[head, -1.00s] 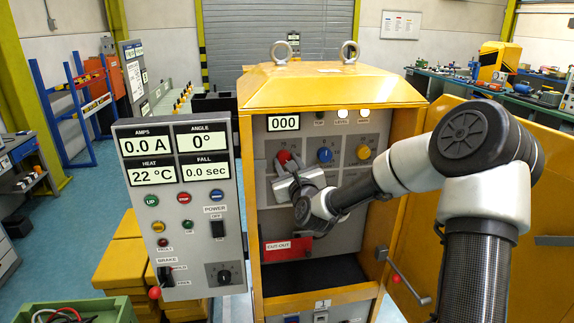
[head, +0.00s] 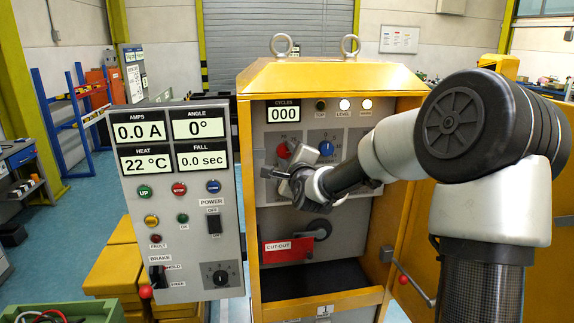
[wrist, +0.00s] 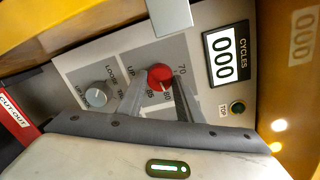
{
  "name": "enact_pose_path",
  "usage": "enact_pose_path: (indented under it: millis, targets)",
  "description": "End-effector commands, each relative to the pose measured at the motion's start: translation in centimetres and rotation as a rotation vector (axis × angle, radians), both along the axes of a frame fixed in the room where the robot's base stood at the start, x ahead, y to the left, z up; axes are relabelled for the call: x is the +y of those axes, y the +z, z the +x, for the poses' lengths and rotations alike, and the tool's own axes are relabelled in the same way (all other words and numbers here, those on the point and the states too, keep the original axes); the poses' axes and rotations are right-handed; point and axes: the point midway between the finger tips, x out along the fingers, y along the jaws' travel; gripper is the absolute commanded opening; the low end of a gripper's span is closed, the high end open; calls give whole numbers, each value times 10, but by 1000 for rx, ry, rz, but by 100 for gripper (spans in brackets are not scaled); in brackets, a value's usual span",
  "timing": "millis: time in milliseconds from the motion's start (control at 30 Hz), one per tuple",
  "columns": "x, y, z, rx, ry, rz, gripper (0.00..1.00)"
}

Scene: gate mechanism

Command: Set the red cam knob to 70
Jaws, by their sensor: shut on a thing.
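The red cam knob (head: 283,151) is at the upper left of the cabinet's inner panel, partly covered by my gripper (head: 291,162) in the head view. In the wrist view the red knob (wrist: 160,76) shows between the fingertips of my gripper (wrist: 160,88), which is shut on it. Scale marks show around the knob, with 70 printed at its upper right and UP at its upper left. The fingers hide part of the scale, and I cannot tell which mark the knob points at.
A blue knob (head: 326,149) is right of the red one. A grey knob (wrist: 96,97) shows in the wrist view. The red CUT-OUT plate (head: 289,250) sits below. The hinged control panel (head: 182,200) stands open at left. The CYCLES display (head: 286,114) reads 000.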

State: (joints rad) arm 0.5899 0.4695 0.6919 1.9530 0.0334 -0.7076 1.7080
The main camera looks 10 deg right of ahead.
Motion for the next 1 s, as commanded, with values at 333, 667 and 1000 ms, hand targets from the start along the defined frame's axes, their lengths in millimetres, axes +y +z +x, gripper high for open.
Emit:
enact_pose_path:
  millis: [333,667,1000]
  targets:
    - [2,-4,0,-3,1,-330,10]
    - [4,-4,0,-2,2,-643,10]
    - [4,-3,0,-3,1,-964,10]
